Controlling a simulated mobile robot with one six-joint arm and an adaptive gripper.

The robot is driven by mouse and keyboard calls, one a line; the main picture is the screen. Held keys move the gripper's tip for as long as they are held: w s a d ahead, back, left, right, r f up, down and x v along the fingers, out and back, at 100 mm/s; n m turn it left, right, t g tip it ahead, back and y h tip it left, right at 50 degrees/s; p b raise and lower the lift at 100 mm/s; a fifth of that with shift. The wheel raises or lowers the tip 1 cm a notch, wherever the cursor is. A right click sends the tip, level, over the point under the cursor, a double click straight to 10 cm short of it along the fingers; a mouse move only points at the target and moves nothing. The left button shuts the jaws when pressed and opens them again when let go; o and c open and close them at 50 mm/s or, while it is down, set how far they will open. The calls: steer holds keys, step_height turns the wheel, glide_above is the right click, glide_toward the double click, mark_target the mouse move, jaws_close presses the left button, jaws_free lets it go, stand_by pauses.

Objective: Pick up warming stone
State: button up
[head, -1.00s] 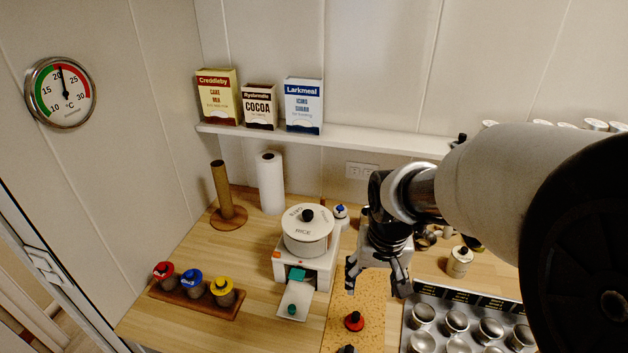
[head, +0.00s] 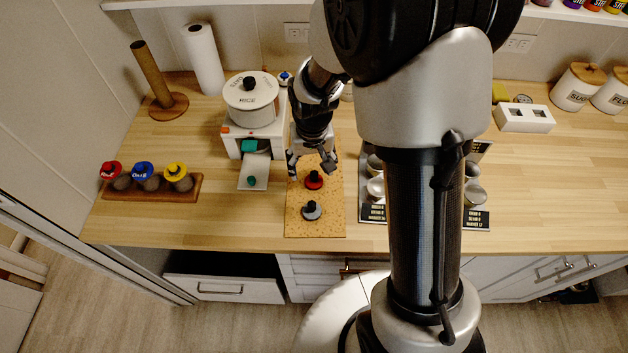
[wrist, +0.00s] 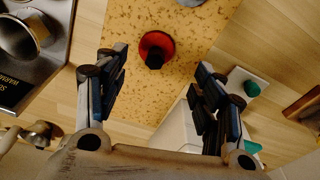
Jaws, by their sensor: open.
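No object carries a readable name of warming stone, so I cannot tell for sure which it is. A red disc with a black knob (head: 313,181) stands on the speckled cork mat (head: 297,222); it also shows in the wrist view (wrist: 155,44). A grey disc with a black knob (head: 311,212) stands nearer the mat's front edge, and its edge shows at the top of the wrist view (wrist: 190,2). My gripper (head: 312,165) is open and empty above the back of the mat, pointing down. In the wrist view the red disc lies between and beyond its fingers (wrist: 160,68).
Left of the mat, a white unit (head: 234,147) carries a rice pot (head: 250,101); its tray (head: 257,167) sticks out with a teal-knobbed piece (head: 251,181). A rack with metal cups (head: 375,187) is close on the right. A wooden holder (head: 150,193) with three coloured-top jars stands far left.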

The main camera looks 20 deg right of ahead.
mark_target(314, 174)
steer(key=f, duration=0.1)
steer(key=f+b, duration=0.1)
steer(key=f, duration=0.1)
steer(key=f+b, duration=0.1)
steer(key=f, duration=0.1)
steer(key=shift+d+f, duration=0.15)
steer(key=shift+d, duration=0.25)
steer(key=c, duration=1.2)
